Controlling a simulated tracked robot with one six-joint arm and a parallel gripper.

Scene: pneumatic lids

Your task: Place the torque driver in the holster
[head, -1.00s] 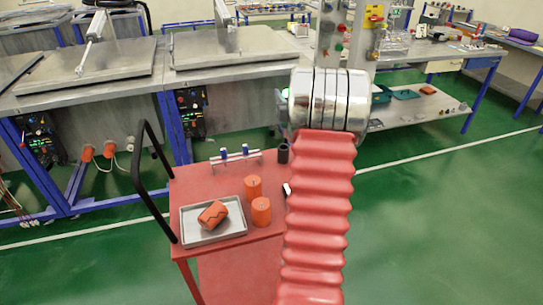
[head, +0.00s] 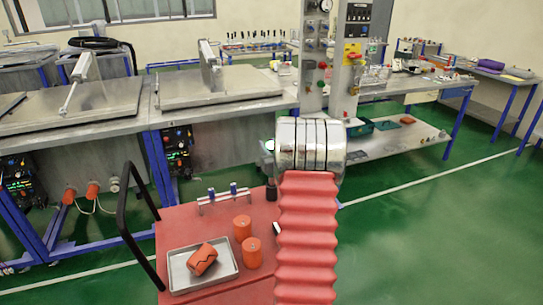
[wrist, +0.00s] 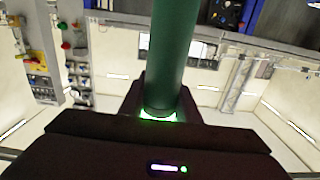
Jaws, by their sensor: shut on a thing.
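In the wrist view, my gripper (wrist: 160,118) is shut on a dark green cylinder (wrist: 174,50), which I take to be the torque driver. The cylinder extends from the dark gripper body towards the top of the picture, and its far end is out of frame. A short dark cup (head: 271,193) stands at the back right of the red cart top, just left of my arm. It may be the holster, but I cannot be sure.
The red cart (head: 185,232) carries a grey tray (head: 176,287) with a cracked orange cylinder (head: 202,259), two upright orange cylinders (head: 242,228) and a small rack (head: 224,198) with blue pieces. A black handle (head: 122,215) rises at its left. Green floor is clear at right.

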